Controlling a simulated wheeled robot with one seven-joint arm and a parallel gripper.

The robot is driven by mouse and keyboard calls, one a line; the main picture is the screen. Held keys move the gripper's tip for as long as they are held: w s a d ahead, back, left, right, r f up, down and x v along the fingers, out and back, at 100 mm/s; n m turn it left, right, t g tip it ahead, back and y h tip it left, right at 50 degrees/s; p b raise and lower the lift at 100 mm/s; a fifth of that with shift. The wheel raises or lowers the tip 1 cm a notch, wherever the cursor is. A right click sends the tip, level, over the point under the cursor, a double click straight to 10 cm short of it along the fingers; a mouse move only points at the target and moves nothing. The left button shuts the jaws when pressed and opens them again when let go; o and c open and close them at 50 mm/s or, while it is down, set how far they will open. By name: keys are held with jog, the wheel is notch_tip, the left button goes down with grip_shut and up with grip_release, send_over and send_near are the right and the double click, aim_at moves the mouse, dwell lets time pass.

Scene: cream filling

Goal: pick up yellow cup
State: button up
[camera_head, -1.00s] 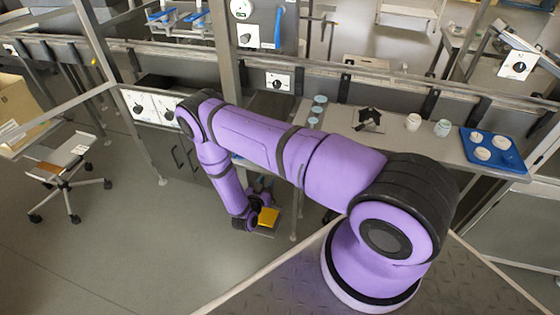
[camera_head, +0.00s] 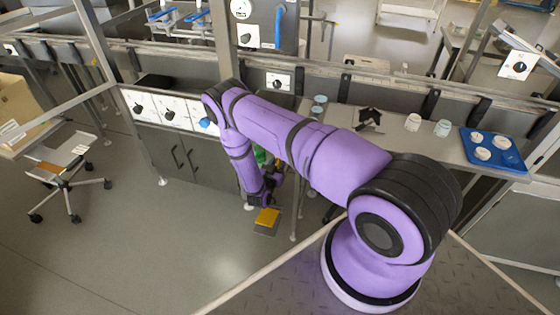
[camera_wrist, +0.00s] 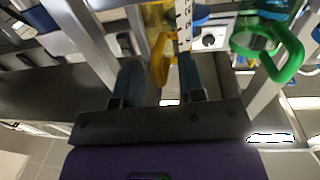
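The yellow cup (camera_wrist: 161,48) shows in the wrist view at the top centre, see-through, with its handle hanging toward my gripper. My gripper (camera_wrist: 160,75) is open, with one finger on each side of the yellow handle and gaps visible beside it. I cannot tell how deep the handle sits between the fingers.
A green cup (camera_wrist: 268,42) with a large handle is right of the yellow one; some green (camera_head: 260,154) shows behind my arm. A blue tray (camera_head: 512,159) with white cups stands on the right counter.

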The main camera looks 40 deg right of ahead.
grip_shut()
